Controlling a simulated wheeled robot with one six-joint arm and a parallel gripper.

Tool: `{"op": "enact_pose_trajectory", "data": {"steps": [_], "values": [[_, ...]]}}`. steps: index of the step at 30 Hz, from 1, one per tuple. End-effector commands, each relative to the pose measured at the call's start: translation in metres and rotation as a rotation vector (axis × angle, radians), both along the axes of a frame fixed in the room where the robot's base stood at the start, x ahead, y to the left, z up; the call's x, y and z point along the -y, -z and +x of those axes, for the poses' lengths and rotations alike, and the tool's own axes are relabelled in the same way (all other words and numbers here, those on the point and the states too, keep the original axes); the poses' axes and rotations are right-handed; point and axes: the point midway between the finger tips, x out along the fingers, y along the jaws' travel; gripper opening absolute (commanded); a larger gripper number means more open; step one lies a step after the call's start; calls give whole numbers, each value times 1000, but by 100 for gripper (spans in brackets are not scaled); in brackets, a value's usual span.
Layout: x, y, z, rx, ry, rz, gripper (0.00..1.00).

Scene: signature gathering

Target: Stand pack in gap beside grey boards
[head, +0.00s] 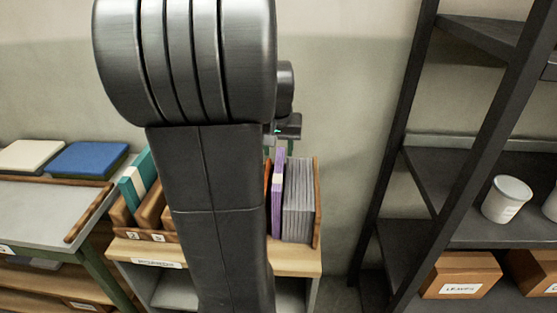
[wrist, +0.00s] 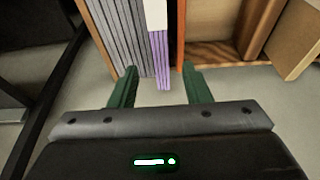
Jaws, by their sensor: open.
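The purple pack (head: 277,195) with a pale band stands upright in the wooden rack, directly left of the grey boards (head: 298,205). In the wrist view the pack (wrist: 161,55) shows between the grey boards (wrist: 122,35) and a thin orange panel (wrist: 180,35), with a dark narrow gap on the panel's side. My gripper (wrist: 160,67) is open and empty, its green fingers apart on either side of the pack's line. In the head view my gripper (head: 280,147) is just above the pack and boards, partly hidden by my arm. Whether the fingers touch anything I cannot tell.
The rack's wooden end wall (head: 317,205) stands right of the boards. A dark metal shelf (head: 400,150) with a white pot (head: 506,199) is at right. Blue (head: 88,158) and cream books lie at left.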

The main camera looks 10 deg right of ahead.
Motion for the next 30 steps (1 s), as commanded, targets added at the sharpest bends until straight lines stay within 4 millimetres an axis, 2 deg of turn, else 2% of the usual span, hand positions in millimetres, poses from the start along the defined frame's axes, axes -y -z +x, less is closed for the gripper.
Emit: {"op": "enact_pose_trajectory", "data": {"steps": [1,6,18,23,30], "values": [[-1,-9,-2,4,0,0,43],[-2,-25,-7,0,0,0,43],[-3,-29,-9,-1,0,0,43],[-2,-20,-7,-4,0,0,43],[2,19,4,-7,0,1,43]]}}
